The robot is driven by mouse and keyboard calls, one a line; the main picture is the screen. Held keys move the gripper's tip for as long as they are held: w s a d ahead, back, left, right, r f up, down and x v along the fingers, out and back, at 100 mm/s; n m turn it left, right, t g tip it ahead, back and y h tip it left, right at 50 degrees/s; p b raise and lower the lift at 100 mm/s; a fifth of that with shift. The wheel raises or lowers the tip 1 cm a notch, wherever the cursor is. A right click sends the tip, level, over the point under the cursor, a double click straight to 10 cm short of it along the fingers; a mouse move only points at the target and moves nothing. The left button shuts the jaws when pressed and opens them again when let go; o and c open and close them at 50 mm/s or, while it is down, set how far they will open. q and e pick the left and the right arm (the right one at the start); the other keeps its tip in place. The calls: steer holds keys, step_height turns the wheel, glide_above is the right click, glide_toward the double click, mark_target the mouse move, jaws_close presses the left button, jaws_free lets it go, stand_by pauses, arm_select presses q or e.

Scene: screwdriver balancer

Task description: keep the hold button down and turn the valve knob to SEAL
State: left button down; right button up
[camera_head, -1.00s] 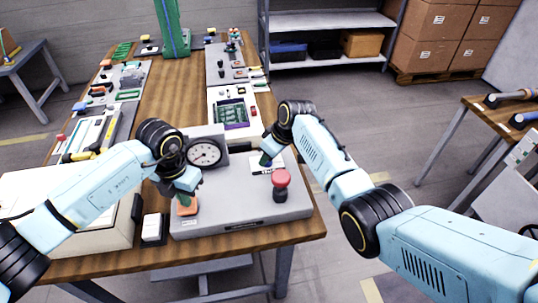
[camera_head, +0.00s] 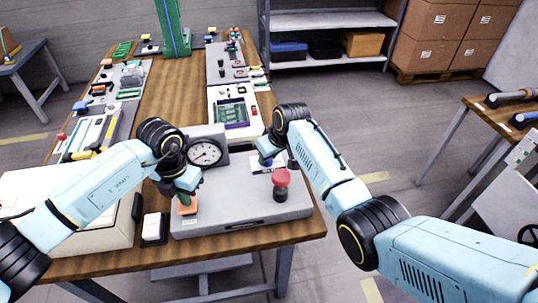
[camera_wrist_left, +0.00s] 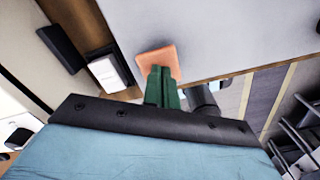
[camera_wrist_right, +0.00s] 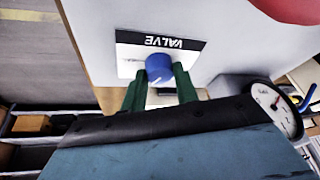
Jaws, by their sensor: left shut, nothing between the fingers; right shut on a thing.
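The orange hold button (camera_head: 188,207) sits at the left of the grey console (camera_head: 240,223). My left gripper (camera_head: 187,196) is shut and empty, its green fingertips against the button's top; the left wrist view also shows the orange button (camera_wrist_left: 157,63) under the fingers. My right gripper (camera_wrist_right: 160,80) is shut on the blue valve knob (camera_wrist_right: 159,68), with a green finger on each side. The VALVE label (camera_wrist_right: 162,41) shows beside the knob, upside down. The knob's white pointer mark is partly visible; the position words are hidden. In the head view my right gripper (camera_head: 266,164) is at the valve panel.
A red mushroom button (camera_head: 281,180) stands on the console close to my right arm. A round dial gauge (camera_head: 205,153) rises at the back. A white block in a dark holder (camera_head: 153,228) stands left of the console.

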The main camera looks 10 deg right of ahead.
steer(key=o, duration=1)
steer(key=v, duration=1.2)
steer(key=shift+w, duration=0.1)
